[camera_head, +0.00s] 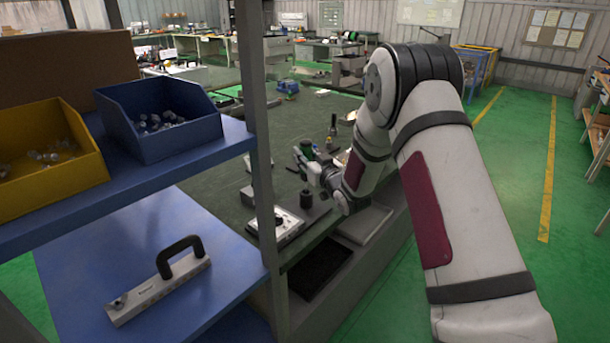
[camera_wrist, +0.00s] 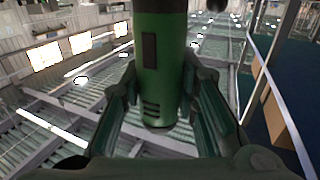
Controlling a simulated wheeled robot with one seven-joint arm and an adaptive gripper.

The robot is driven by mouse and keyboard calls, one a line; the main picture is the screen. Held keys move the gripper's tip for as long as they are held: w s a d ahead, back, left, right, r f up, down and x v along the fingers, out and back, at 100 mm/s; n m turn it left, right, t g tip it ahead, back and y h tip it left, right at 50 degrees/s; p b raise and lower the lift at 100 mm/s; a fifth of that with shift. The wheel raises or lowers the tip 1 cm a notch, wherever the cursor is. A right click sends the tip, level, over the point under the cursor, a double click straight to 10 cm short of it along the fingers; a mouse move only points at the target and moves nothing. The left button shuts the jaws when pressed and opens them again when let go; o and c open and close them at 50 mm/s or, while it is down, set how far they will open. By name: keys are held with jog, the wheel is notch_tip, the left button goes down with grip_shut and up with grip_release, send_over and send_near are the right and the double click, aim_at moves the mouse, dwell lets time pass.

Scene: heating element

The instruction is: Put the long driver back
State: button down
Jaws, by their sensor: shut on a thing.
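My gripper (camera_wrist: 158,78) is shut on a green cylindrical body with a dark inset strip and slots, which looks like the long driver (camera_wrist: 160,50). In the wrist view it stands between the two fingers, and its upper part runs out of the frame. In the head view my gripper (camera_head: 316,172) is over the workbench (camera_head: 288,118), just left of my wrist. The held tool is small there, and its tip cannot be made out. I cannot tell which spot on the bench is the driver's place.
A flat device (camera_head: 282,230) and a black cylinder (camera_head: 306,199) are near the bench's front edge, below my gripper. A grey tray (camera_head: 364,224) is beside them.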

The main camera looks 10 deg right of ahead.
jog(key=shift+f, duration=2.2)
jog(key=shift+f, duration=0.15)
jog(key=c, duration=1.2)
grip_release()
jog(key=shift+f, duration=0.1)
jog(key=shift+c, duration=0.2)
